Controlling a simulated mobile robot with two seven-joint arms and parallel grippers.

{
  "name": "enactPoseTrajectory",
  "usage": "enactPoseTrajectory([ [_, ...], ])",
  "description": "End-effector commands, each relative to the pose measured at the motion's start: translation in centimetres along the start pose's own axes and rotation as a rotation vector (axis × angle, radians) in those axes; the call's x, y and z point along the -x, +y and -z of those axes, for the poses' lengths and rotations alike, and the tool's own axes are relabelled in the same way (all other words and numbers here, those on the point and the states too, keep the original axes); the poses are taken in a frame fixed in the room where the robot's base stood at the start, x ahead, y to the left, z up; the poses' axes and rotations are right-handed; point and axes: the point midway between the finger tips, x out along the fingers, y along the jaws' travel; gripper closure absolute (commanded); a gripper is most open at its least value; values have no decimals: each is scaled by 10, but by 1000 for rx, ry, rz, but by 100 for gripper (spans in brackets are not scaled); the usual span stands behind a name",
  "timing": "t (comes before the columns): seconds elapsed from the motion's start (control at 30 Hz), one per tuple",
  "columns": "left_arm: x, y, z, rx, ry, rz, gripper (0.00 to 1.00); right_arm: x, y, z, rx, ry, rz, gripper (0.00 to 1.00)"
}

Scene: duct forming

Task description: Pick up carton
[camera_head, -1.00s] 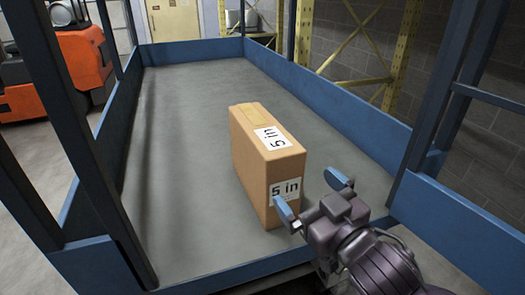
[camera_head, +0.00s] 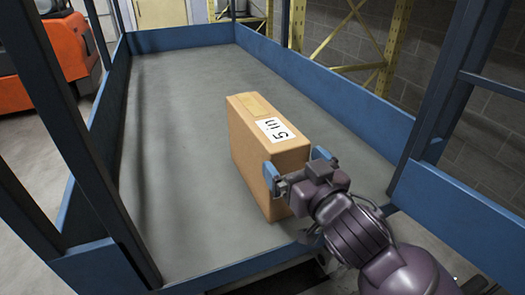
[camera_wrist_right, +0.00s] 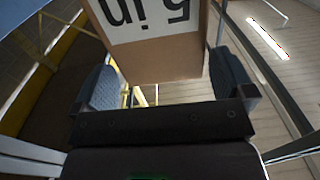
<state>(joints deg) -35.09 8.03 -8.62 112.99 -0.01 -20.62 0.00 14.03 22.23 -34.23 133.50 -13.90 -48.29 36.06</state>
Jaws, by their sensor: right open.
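A brown carton (camera_head: 262,150) stands upright on the grey deck of a blue-framed cart, with a white "5 in" label on its top. My left gripper is not in view.
The cart's deck (camera_head: 185,110) is clear around the carton. Low blue side walls (camera_head: 340,85) and dark uprights (camera_head: 440,90) border it. An orange vehicle (camera_head: 45,65) stands beyond at the left, and a yellow rack (camera_head: 390,50) at the back right.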

Motion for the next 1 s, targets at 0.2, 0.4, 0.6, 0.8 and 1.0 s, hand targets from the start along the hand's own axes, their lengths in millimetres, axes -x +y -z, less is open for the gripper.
enactPoseTrajectory([
  [0.2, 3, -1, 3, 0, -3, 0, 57, -22, 0, -2, 2, -1, 0, 0],
  [0.4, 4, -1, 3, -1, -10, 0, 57, -46, 0, -4, 2, 0, 0, 0],
  [0.6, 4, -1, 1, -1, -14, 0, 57, -52, 0, -4, 1, 0, 0, 0],
  [0.8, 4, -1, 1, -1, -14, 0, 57, -52, 0, -5, 1, 0, 0, 8],
  [1.0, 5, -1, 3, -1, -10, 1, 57, -52, 0, -5, 1, 0, 0, 38],
])
